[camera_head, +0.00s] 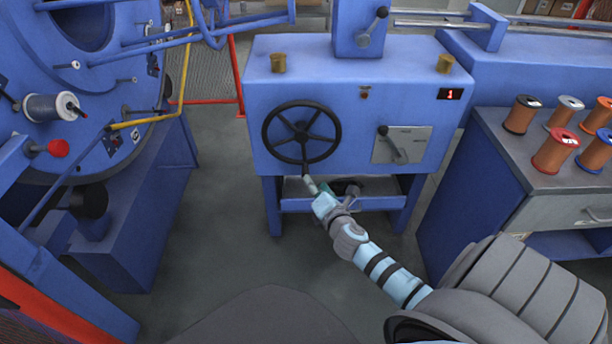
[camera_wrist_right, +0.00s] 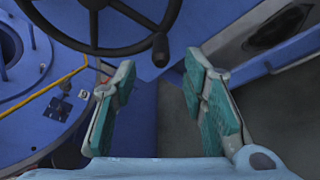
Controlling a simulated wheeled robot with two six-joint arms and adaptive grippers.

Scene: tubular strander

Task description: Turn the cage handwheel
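The cage handwheel (camera_head: 334,131) is a black spoked wheel on the front of a blue machine housing. Its lower rim and a dark handle knob (camera_wrist_right: 160,50) show at the top of the right wrist view. My right gripper (camera_head: 310,184) is just below the wheel's bottom rim. In the right wrist view its teal-padded fingers (camera_wrist_right: 160,64) are spread apart, with the knob just beyond the gap between the tips. Nothing is held between them. Whether a fingertip touches the wheel cannot be told. My left gripper is not in view.
A lever on a grey plate (camera_head: 402,145) sits right of the wheel, below a red display (camera_head: 450,94). A round blue machine (camera_head: 60,80) with a wire spool (camera_head: 45,107) stands left. A bench (camera_head: 545,185) with several spools stands right. Grey floor between is clear.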

